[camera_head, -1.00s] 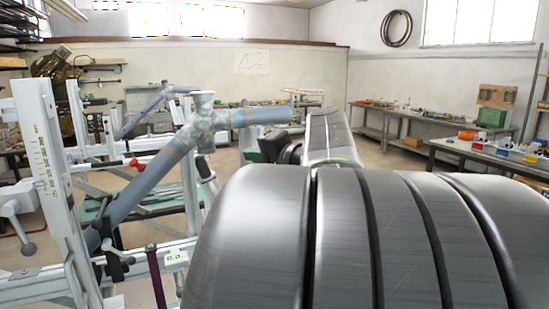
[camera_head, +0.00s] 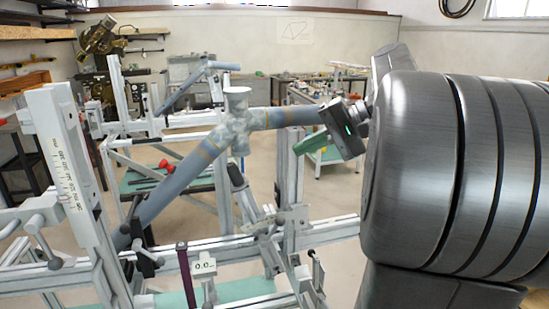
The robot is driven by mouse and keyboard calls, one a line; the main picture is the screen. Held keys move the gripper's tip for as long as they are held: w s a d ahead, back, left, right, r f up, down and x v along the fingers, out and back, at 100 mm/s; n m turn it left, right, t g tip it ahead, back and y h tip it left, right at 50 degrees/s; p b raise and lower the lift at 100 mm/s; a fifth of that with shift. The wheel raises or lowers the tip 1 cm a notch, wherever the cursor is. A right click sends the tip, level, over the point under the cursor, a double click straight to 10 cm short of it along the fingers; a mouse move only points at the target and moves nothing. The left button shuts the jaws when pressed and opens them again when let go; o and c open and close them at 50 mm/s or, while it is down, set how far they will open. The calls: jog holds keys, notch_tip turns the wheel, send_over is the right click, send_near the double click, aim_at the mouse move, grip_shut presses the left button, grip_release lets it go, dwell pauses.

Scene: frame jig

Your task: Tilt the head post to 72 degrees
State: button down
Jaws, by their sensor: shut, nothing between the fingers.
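The frame jig holds a blue-grey tube assembly: a short upright lug (camera_head: 237,120), a tube (camera_head: 170,192) slanting down left, and a level tube (camera_head: 285,117) running right. A white post with a printed scale (camera_head: 68,165) leans at the left. Another upright (camera_head: 292,180) stands below the level tube. No label shows which is the head post. A small readout (camera_head: 203,266) on the lower rail seems to show 0.0. My gripper (camera_head: 343,130), dark with a green light, is shut and empty near the level tube's right end. Whether it touches the tube is unclear; its fingertips are hard to make out.
Clamp handles (camera_head: 45,240) stick out at the left post. A lower rail (camera_head: 330,228) with clamps crosses the front. A red-tipped handle (camera_head: 168,166) sits behind the slanting tube. Another stand (camera_head: 205,75) is farther back. Open floor (camera_head: 345,190) shows beyond the jig at right.

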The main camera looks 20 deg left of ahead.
aim_at(239, 171)
jog(key=r+p+x, duration=0.1)
jog(key=p+x, duration=0.1)
jog(key=x, duration=1.1)
jog(key=shift+s+a, duration=0.15)
jog(key=shift+a, duration=0.1)
jog(key=shift+s+a+f, duration=0.15)
jog(key=shift+s+a, duration=0.1)
jog(key=shift+a, duration=0.2)
jog(key=shift+w, duration=0.1)
